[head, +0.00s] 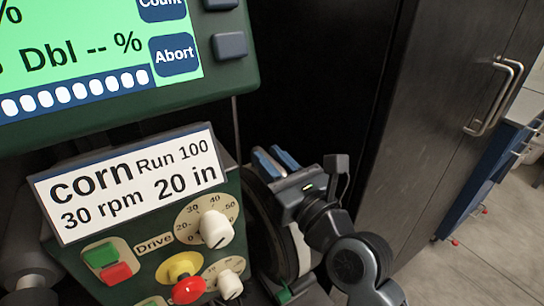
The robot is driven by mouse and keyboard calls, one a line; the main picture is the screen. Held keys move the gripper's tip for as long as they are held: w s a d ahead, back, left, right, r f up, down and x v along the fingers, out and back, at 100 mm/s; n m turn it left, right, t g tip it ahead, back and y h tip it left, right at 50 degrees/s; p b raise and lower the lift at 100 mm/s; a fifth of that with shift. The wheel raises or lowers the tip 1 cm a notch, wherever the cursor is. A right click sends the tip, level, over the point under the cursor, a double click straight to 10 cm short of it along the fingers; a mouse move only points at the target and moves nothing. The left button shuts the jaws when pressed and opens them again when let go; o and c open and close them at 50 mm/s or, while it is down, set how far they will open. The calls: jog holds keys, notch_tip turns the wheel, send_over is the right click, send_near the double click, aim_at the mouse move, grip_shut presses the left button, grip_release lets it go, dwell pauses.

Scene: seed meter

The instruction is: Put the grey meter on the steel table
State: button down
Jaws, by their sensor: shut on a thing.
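The grey meter (290,245) is a round, upright housing with a dark rim, just right of the green control panel, and is partly hidden by the panel and my arm. The exact contact is hidden behind the gripper body. I cannot make out the steel table for certain; a pale-topped blue bench (490,165) shows at the far right.
A green control panel with knobs (213,229), a red-yellow stop button (187,289) and a corn label card (132,182) fills the left front. A green-framed screen (100,115) hangs above. A tall dark cabinet (440,90) stands behind right. Grey floor (490,260) is clear at lower right.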

jog(key=shift+r, duration=0.35)
jog(key=c, duration=1.4)
grip_release()
jog(key=shift+f, duration=0.45)
jog(key=o, duration=0.5)
jog(key=shift+r, duration=0.1)
jog(key=b+v, duration=0.1)
jog(key=v, duration=1.1)
